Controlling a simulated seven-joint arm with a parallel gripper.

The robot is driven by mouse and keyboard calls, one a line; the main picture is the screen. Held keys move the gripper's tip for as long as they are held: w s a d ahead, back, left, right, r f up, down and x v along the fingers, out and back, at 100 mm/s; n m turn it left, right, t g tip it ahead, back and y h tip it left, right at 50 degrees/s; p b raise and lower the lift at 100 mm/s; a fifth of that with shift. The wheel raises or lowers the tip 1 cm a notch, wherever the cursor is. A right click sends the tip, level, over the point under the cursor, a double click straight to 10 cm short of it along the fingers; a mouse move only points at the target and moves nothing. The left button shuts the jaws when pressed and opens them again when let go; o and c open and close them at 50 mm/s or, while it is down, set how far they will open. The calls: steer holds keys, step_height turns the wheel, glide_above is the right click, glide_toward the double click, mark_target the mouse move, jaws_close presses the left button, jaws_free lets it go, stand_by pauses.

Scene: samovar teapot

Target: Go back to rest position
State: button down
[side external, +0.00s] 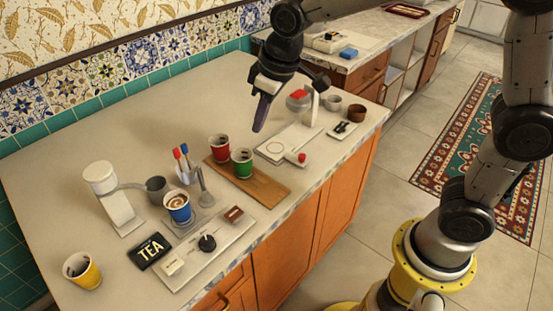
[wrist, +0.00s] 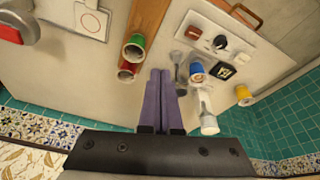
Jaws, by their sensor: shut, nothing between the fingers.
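My gripper (side external: 262,113) hangs from my arm above the back middle of the counter, its purple fingers pointing down. In the wrist view the two purple fingers (wrist: 161,75) lie side by side, shut, with nothing between them. A red cup (side external: 219,147) and a green cup (side external: 242,162) stand on a wooden board (side external: 270,187), apart from my gripper. A yellow cup (side external: 82,270) stands at the front left.
A black TÉA sign (side external: 150,251) and a control panel (side external: 180,265) with a black knob lie near the front. A tiled wall (side external: 100,75) bounds the back. Bare counter lies left of my gripper.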

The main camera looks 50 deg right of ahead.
steer(key=s+d+r+m+t, duration=0.1)
steer(key=s+d+r, duration=0.3)
steer(key=s, duration=0.2)
steer(key=s+d+r+m+t, duration=0.1)
steer(key=s+d+r+t, duration=0.1)
steer(key=s+d+r, duration=0.3)
steer(key=s+f+m, duration=0.1)
steer(key=s+f, duration=0.6)
steer(key=s, duration=0.5)
steer(key=shift+s+d+m+g+h, duration=0.2)
steer(key=shift+d+m+g+h, duration=0.1)
steer(key=shift+d+m+h, duration=0.1)
